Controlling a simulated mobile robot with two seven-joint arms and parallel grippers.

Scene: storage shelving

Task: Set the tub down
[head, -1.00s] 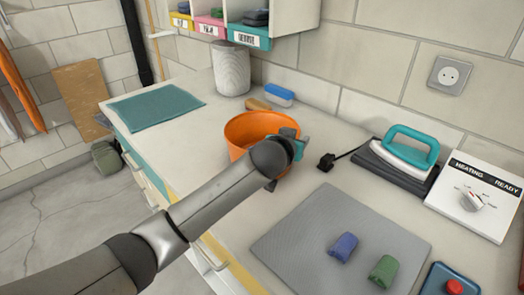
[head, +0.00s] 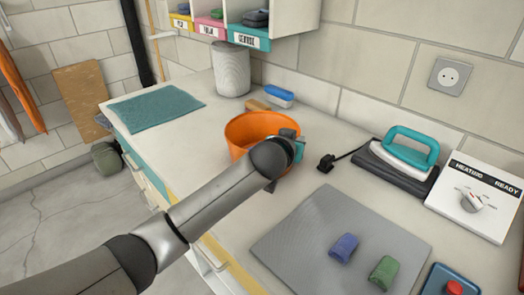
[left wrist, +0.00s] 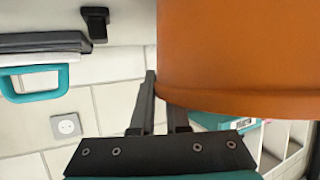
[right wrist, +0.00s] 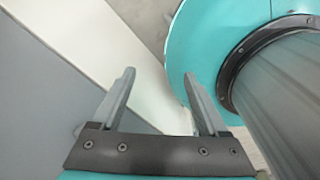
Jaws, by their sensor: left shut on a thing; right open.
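The orange tub (head: 245,137) is upright at the middle of the pale counter, in the head view. It is at the counter surface or just above it; I cannot tell which. My left gripper (head: 290,147) is shut on the tub's right side, at its rim. In the left wrist view the tub (left wrist: 240,50) fills the upper right, and the left gripper's fingers (left wrist: 163,100) are at its rim, one partly hidden by the tub. My right gripper (right wrist: 160,85) is open and empty in the right wrist view; it is outside the head view.
A teal cloth (head: 155,107) lies left of the tub. A grey canister (head: 231,70), a blue-and-white brush (head: 279,97) and a shelf of labelled bins (head: 249,37) are behind. A grey mat (head: 310,235) with two small bags is in front. An iron (head: 405,150) and a heating panel (head: 475,200) are right.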

